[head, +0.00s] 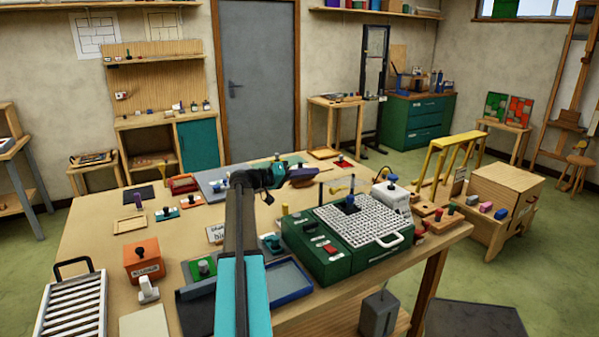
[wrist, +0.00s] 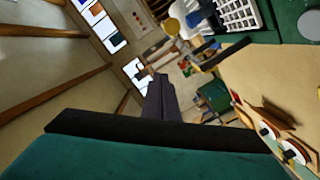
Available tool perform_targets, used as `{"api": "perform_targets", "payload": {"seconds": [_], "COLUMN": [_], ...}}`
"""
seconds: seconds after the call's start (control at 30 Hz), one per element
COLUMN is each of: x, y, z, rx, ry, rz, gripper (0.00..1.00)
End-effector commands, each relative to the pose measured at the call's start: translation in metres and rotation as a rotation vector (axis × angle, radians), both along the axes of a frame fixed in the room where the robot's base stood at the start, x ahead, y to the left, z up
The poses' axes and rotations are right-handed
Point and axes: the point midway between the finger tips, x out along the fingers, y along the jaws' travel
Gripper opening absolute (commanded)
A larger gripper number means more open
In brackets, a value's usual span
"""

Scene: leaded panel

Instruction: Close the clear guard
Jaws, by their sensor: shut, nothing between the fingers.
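The green machine (head: 325,250) stands at the right front of the workbench, with a white grid top (head: 360,222), a dark blue knobbed part on the grid and a pale loop handle (head: 397,238) at its right edge. I cannot clearly make out the clear guard; a thin dark upright (head: 320,197) stands at the grid's back left. My gripper (head: 312,172) is shut and empty, above the bench behind the machine and apart from it. Its dark fingers show in the wrist view (wrist: 160,95), where a white grid (wrist: 238,14) lies at the top right.
A white box with a blue knob (head: 391,195) stands right behind the grid. A blue-rimmed tray (head: 288,282), an orange box (head: 143,259) and a white rack (head: 72,307) lie left of the machine. The bench (head: 95,225) has bare wood at its left.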

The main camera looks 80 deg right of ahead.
Motion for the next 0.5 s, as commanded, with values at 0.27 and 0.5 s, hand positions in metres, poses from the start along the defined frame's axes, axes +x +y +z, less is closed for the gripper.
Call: {"api": "perform_targets", "payload": {"seconds": [0.27, 0.5], "x": [-0.023, -0.035], "y": [-0.006, 0.003], "z": [-0.007, -0.021], "rx": [0.001, 0.001], "ry": [0.001, 0.000], "rz": [0.000, 0.001], "gripper": [0.00, 0.00]}}
